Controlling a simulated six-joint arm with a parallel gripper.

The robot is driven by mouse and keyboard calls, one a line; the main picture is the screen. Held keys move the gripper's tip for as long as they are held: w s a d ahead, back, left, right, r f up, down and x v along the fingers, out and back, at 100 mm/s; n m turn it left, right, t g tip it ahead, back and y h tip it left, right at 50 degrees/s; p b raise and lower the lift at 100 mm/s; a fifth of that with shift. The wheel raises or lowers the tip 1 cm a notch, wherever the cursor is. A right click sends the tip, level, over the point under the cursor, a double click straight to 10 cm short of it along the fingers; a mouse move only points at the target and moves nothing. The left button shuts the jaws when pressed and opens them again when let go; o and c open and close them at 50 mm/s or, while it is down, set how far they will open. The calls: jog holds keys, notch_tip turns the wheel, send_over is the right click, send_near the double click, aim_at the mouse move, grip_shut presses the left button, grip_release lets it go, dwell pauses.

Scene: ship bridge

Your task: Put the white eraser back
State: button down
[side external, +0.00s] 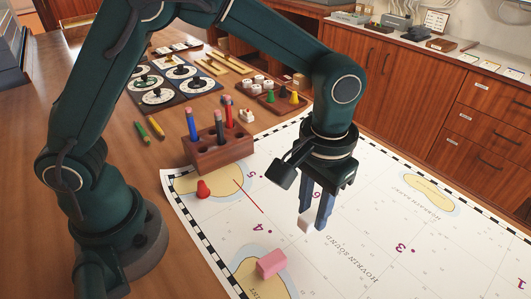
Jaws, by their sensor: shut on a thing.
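My gripper (314,219) points down over the chart, right of the wooden holder. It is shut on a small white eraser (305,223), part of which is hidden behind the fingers. Whether the eraser touches the chart or hangs just above it, I cannot tell. The wooden holder (222,158) stands at the chart's upper left edge, with blue, dark and red pencils upright in it and some open holes. A small white piece with brown (247,115) lies behind the holder; I cannot make out what it is.
A pink block (271,264) and a red pawn (203,189) are on the chart (350,215). Behind are trays of dials (172,83) and coloured cones (283,97). The chart's right side is clear.

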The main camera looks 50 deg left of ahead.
aim_at(312, 227)
jog(key=shift+d+f, duration=0.2)
jog(key=shift+d, duration=0.05)
jog(key=shift+f, duration=2)
jog(key=c, duration=0.6)
grip_release()
jog(key=shift+f, duration=0.1)
